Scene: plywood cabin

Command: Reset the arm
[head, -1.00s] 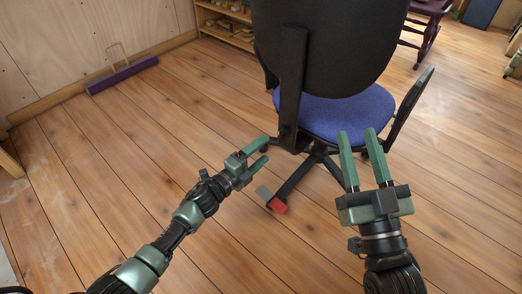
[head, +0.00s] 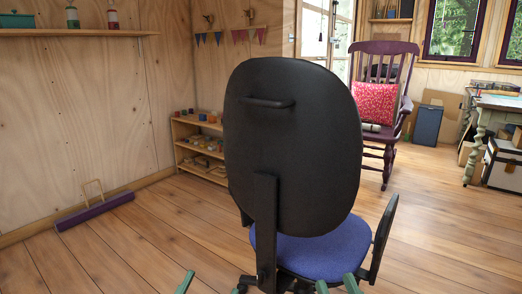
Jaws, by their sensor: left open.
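Only the green fingertips of my grippers show, at the bottom edge of the head view. My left gripper (head: 210,287) is open, its tips apart and nothing seen between them, to the left of the office chair's base. My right gripper (head: 337,285) is open, its two tips apart in front of the blue seat (head: 310,256). The rest of both grippers and both arms is out of the picture. I cannot tell whether the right fingertips touch the chair.
The black office chair back (head: 292,150) stands close ahead and blocks the middle. A purple bar with a handle (head: 95,211) lies by the left wall. A low shelf (head: 200,150) and a purple rocking chair (head: 388,100) stand behind.

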